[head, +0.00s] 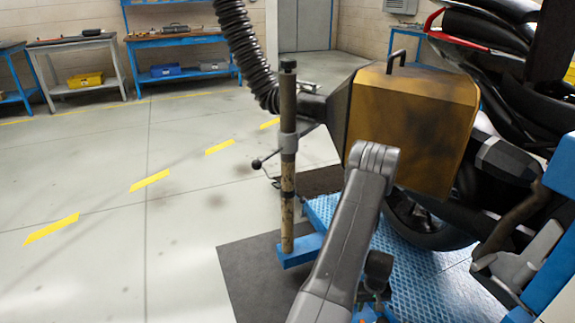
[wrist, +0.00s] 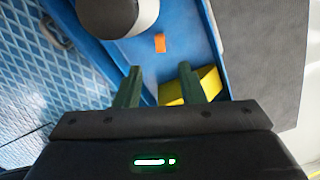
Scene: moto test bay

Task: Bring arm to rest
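My gripper (wrist: 161,88) shows in the wrist view, with its two dark green fingers apart and nothing between them. Beyond the fingertips lies a blue surface with a small orange patch (wrist: 160,43). In the head view my grey arm rises from the bottom middle, in front of the blue checkered platform (head: 425,285).
A dark and white rounded part (wrist: 118,15) is close ahead of the fingers, and a yellow piece (wrist: 208,82) is by the right finger. The exhaust hood (head: 415,120), its post (head: 288,165) and the motorcycle (head: 500,50) stand near my arm. Open floor (head: 110,200) lies left.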

